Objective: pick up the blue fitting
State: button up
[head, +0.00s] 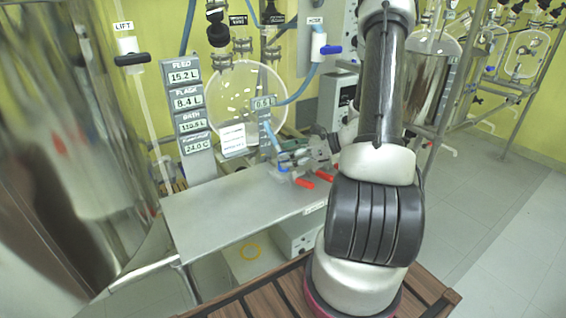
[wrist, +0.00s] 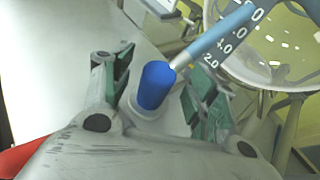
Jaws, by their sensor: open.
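The blue fitting (wrist: 155,86) is a short blue cylinder with a pale collar at its lower end, in the middle of the wrist view. My gripper (wrist: 160,95) is open, with one green-padded finger on each side of the fitting. I see no clear contact between the pads and the fitting. In the head view my gripper (head: 290,158) is low over the steel bench. A small blue patch (head: 282,169) beside it may be the fitting, but it is too small to be sure.
A graduated tube (wrist: 222,36) slants down close to the fitting's top, in front of a round glass vessel (head: 243,95). Red handles (head: 304,183) are near the gripper. The left part of the steel bench (head: 215,210) is clear. A display column (head: 188,110) stands behind.

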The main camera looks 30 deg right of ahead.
jog(key=shift+c, duration=0.2)
grip_shut()
notch_tip(320, 180, up, 13)
dwell(1.2)
